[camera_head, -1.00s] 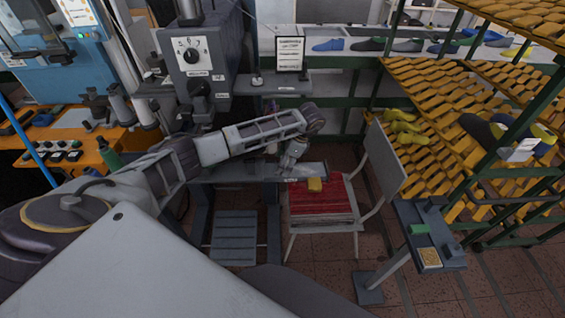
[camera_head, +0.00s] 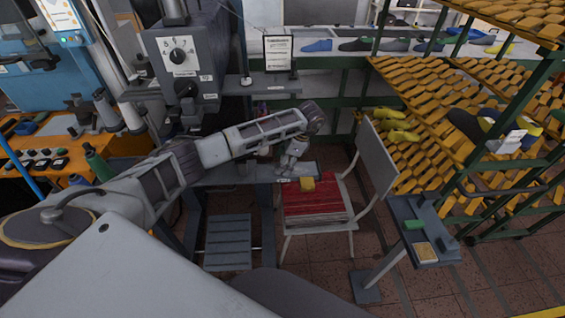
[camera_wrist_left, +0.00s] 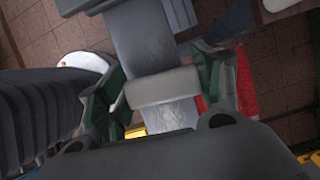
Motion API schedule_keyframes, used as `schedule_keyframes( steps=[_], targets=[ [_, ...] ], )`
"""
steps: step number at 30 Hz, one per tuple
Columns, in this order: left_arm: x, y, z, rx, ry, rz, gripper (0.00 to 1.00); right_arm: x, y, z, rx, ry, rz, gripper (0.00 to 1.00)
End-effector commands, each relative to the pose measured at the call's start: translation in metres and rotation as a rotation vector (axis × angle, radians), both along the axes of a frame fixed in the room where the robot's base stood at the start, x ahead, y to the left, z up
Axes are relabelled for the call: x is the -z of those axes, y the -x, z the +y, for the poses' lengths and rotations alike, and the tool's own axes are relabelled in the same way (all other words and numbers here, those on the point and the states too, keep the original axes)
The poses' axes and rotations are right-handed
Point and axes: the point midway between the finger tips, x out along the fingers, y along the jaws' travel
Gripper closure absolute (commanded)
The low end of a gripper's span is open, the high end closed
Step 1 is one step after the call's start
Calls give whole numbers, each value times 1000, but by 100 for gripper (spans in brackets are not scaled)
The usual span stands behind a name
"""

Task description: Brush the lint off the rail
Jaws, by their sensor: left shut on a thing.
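A grey flat rail (camera_head: 235,174) runs sideways in front of the machine in the head view. In the left wrist view the rail (camera_wrist_left: 148,35) passes under my left gripper, with a pale, mottled patch on its surface (camera_wrist_left: 172,115) that may be lint. My left gripper (camera_head: 288,170) is over the right part of the rail. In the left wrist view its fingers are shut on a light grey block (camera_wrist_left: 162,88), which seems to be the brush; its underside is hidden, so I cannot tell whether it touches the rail. My right gripper is not in view.
A yellow block (camera_head: 307,184) is by the rail's right end. A small grey stand (camera_head: 425,232) and a shoe-last rack (camera_head: 440,120) are to the right. A grey machine (camera_head: 180,65) stands behind.

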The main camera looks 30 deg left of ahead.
Motion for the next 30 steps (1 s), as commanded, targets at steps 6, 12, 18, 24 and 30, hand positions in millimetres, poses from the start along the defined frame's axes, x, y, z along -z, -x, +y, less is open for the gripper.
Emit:
schedule_keyframes(
  steps=[6, 12, 18, 24, 30],
  targets=[
    [4, -2, -8, 3, 4, 3, 62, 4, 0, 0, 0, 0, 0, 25],
    [4, -8, -17, 3, 3, 3, 62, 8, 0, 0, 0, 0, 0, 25],
    [3, -13, -26, 3, 3, 3, 62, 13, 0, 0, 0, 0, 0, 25],
    [2, -16, -30, 3, 3, 3, 62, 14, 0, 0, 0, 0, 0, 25],
    [1, -16, -30, 3, 2, 3, 62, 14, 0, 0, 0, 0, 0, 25]
  ],
)
